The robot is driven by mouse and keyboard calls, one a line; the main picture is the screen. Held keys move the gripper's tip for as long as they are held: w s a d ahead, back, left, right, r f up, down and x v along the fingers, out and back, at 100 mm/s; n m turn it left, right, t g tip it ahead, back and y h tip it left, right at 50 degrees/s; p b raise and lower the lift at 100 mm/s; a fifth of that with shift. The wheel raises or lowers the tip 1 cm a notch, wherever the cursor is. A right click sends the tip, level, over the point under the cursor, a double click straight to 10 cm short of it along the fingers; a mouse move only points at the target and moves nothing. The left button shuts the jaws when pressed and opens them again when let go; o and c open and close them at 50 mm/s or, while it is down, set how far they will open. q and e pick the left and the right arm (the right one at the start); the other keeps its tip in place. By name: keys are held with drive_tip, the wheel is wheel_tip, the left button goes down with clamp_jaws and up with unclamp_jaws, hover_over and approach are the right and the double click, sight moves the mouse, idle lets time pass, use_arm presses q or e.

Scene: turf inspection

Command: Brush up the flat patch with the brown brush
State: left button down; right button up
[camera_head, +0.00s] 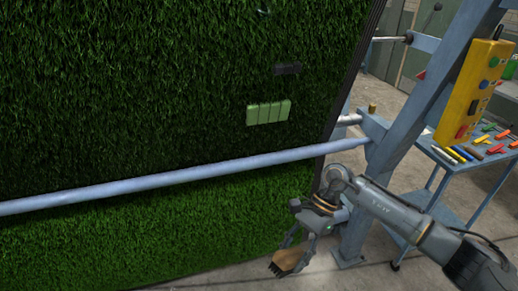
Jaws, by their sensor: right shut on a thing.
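The brown brush (287,263) is held low at the bottom of the view, in front of the turf's lower right part. My right gripper (301,247) is shut on it, pointing down, with its arm coming in from the right. The brush seems apart from the turf, but the depth is hard to judge. A large green turf sheet (120,90) hangs upright and fills the left and middle. It is darker above the bar and brighter below. I cannot clearly make out a flat patch in it. My left gripper is not in view.
A blue-grey bar (180,180) crosses the turf and meets a slanted frame post (408,130). A pale green ribbed piece (268,112) and a small dark piece (287,69) are on the turf. A yellow control box (474,92) and a tool cart (468,160) are at right.

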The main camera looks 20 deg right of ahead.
drive_tip(key=w+r+m+t+h, duration=0.3)
drive_tip(key=w+r+m+t, duration=0.2)
drive_tip(key=w+m+t, duration=0.3)
drive_tip(key=w+r+m+t+h, duration=0.3)
drive_tip(key=w+m+t, duration=0.6)
drive_tip(key=m+t, duration=0.6)
wheel_tip(320, 180, up, 2)
drive_tip(key=shift+d+t, duration=0.3)
drive_tip(key=shift+d, duration=0.1)
